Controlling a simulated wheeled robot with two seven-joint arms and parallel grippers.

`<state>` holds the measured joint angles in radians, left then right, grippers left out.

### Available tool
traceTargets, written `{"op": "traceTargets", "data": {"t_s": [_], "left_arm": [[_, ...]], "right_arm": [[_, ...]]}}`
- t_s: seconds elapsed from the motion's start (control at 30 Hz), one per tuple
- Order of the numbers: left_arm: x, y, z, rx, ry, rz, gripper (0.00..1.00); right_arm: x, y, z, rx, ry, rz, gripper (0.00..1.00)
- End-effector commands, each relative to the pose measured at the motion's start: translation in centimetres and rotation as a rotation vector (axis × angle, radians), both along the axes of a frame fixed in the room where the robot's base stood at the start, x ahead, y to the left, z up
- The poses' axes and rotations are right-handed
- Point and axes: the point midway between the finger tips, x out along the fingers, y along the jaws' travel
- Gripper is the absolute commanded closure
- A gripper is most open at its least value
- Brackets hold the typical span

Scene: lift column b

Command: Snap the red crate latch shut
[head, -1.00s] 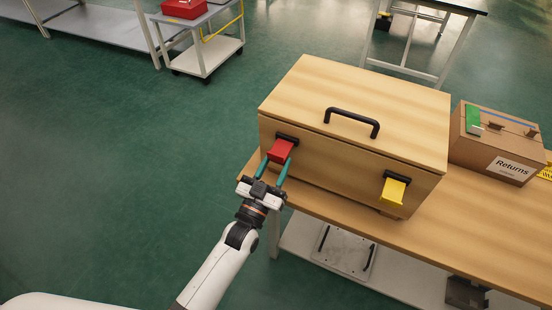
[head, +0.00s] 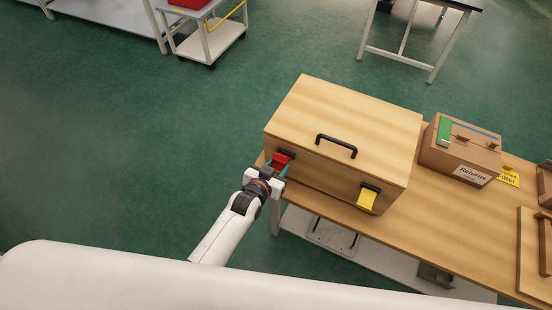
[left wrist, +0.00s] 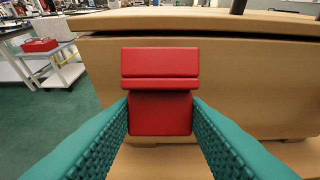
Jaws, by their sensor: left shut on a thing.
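The wooden crate (head: 340,130) stands on the table with its lid down and a black handle on top. The red latch (head: 281,159) is at the left of its front face. In the left wrist view the red latch (left wrist: 160,68) fills the middle, with its lower flap between my teal fingertips. My left gripper (head: 278,168) is shut on the red latch, and its fingers (left wrist: 160,118) touch the flap's two sides. How far the flap tilts out is hard to tell. The yellow latch (head: 368,199) on the right of the front sticks outward. My right gripper is not in view.
A cardboard box marked Returns (head: 460,155) stands right of the crate on the wooden table (head: 430,235). A yellow label (head: 508,177) and brown boxes lie farther right. A white trolley (head: 212,42) stands at the back. The green floor at left is clear.

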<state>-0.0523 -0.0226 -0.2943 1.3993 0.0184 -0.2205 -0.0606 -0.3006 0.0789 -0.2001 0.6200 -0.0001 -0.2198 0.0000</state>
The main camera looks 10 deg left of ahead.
Motion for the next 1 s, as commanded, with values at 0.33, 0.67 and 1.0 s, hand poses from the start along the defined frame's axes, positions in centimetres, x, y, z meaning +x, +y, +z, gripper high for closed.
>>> {"op": "traceTargets", "data": {"t_s": [0.33,0.67,1.0], "left_arm": [[1.1,-0.3,2.3,0.101,0.309,0.001,0.83],[2.4,-0.8,3.6,0.193,0.593,0.001,0.83],[3.4,-1.1,4.2,0.261,0.804,0.0,0.83]], "right_arm": [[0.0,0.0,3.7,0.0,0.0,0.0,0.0],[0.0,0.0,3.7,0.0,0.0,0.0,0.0],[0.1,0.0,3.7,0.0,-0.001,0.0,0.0]]}}
